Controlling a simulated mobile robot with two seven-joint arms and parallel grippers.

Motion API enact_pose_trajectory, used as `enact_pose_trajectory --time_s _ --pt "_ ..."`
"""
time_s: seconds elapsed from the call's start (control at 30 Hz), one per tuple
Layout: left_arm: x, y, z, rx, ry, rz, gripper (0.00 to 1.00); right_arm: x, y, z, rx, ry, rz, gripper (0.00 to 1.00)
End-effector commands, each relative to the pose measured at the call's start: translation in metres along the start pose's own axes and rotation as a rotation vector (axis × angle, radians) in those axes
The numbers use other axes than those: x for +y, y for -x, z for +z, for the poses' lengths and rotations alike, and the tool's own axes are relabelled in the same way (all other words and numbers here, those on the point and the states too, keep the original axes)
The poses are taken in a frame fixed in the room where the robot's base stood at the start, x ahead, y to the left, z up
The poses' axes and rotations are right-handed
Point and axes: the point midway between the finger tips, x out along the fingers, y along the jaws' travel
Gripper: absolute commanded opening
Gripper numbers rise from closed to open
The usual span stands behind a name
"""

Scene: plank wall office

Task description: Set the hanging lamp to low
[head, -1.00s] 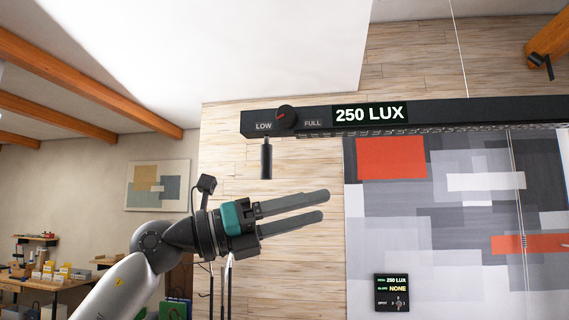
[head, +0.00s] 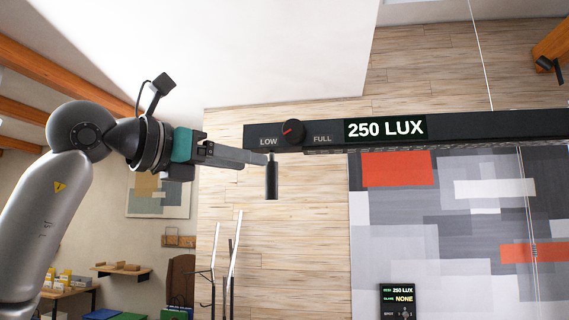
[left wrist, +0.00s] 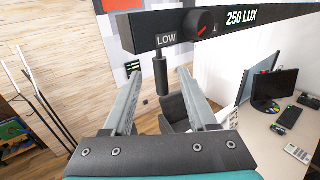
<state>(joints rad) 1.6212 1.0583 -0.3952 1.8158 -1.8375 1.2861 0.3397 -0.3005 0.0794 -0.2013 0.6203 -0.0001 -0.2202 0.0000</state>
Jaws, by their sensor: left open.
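The hanging lamp (head: 470,129) is a long dark bar with a lit 250 LUX display (head: 386,130). Its dial (head: 293,132) has a red pointer and sits between the LOW and FULL labels. A dark handle (head: 271,180) hangs below the bar under LOW; it also shows in the left wrist view (left wrist: 161,76). My left gripper (head: 262,158) is at the handle's upper part in the head view. In the left wrist view its open fingers (left wrist: 158,88) lie on either side of the handle with gaps. My right gripper is out of view.
A wall panel (head: 397,300) at lower right reads 250 LUX and NONE. A coat stand (head: 229,265) stands below the gripper. A desk with monitors (left wrist: 272,88) and an office chair (left wrist: 180,108) show in the left wrist view.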

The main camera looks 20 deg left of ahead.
Motion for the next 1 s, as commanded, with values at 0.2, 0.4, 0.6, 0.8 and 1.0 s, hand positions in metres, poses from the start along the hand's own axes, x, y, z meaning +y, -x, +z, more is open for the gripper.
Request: enact_pose_trajectory --time_s 0.2,0.4,0.6,0.8,1.0 --pt "-0.001 -0.05 0.002 0.004 0.003 -0.004 0.58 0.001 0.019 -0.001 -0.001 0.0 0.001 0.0" --pt "-0.001 -0.083 0.002 0.002 0.003 -0.003 0.58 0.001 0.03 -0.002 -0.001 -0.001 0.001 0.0" --pt "-0.001 -0.098 0.001 0.0 0.001 -0.002 0.58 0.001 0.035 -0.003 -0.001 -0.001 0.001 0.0" --pt "-0.001 -0.1 0.0 0.0 0.001 -0.002 0.58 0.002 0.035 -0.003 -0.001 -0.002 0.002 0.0" --pt "0.0 -0.1 0.0 0.0 0.001 -0.002 0.47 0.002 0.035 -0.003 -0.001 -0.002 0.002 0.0"
